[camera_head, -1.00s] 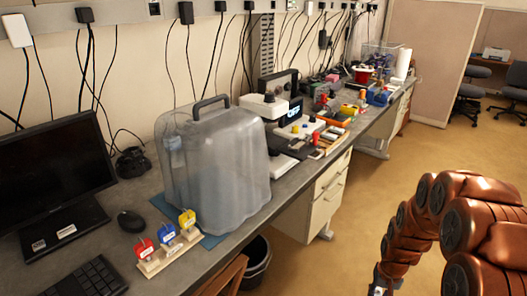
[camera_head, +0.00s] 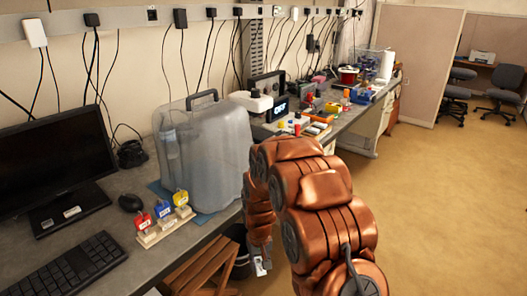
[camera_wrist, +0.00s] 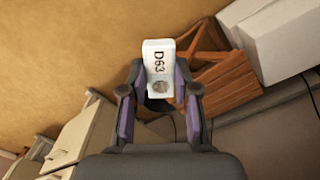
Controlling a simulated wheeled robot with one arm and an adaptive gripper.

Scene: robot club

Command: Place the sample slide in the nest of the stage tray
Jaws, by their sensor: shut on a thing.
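The sample slide (camera_wrist: 158,62) is a small white plate marked "D63" with a round grey-brown spot near its lower end. My gripper (camera_wrist: 160,92) is shut on it, and the slide sticks out past the fingertips in the wrist view. In the head view my gripper (camera_head: 261,268) hangs low in front of the bench, beside the wooden stool, with the slide small and pale there. I cannot make out the stage tray or its nest; items on the bench behind my arm are partly hidden.
The bench (camera_head: 110,188) holds a monitor (camera_head: 50,152), a keyboard (camera_head: 65,275), a clear grey cover (camera_head: 207,155) with a handle, and a wooden rack (camera_head: 165,229) with red, blue and yellow tagged pieces. A wooden stool (camera_head: 203,268) stands below. The floor at right is open.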

